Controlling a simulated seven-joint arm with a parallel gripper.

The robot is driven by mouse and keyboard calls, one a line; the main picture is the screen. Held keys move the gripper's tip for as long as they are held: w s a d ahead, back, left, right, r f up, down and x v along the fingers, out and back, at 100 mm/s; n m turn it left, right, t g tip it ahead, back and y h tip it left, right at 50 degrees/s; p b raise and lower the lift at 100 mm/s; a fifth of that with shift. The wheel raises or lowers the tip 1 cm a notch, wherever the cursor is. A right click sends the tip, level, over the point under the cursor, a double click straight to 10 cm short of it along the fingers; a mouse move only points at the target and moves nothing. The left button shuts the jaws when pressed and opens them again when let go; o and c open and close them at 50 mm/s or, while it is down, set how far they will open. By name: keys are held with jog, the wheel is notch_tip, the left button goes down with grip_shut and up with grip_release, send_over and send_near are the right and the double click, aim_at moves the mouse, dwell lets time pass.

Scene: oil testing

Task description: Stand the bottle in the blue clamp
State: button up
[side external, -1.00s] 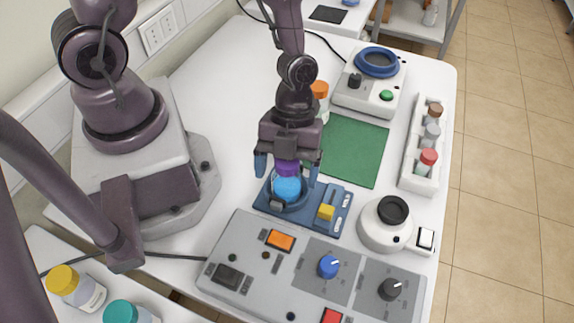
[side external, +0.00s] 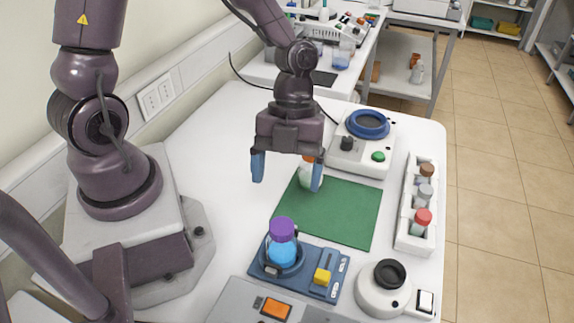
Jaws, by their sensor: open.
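The bottle (side external: 282,250) has a purple cap and bright blue contents. It stands upright in the round holder of the blue clamp (side external: 318,275), which has a yellow slider (side external: 321,277) at its right. My gripper (side external: 287,182) is open and empty, well above and behind the bottle, apart from it. Its blue fingers are spread wide. The right finger partly hides an orange-capped bottle (side external: 306,172) standing farther back by the green mat.
A green mat (side external: 345,210) lies behind the clamp. A white rack (side external: 404,235) with several capped bottles is at the right. A device with a blue ring (side external: 366,124) stands at the back, a round black-topped device (side external: 383,290) at the front right. A grey control panel (side external: 235,300) is in front.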

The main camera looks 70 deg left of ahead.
jog(key=s+a+r+n+t+y, duration=0.2)
jog(key=a+r+n+t, duration=0.2)
jog(key=r+n, duration=0.5)
jog(key=s+a+r+n+t+y, duration=0.1)
jog(key=s+a+r+n+t, duration=0.2)
jog(key=r+n, duration=0.6)
jog(key=a+n+t, duration=0.1)
jog(key=n, duration=0.6)
jog(key=shift+a+r+y, duration=0.15)
jog(key=shift+r+y, duration=0.05)
jog(key=shift+y, duration=0.2)
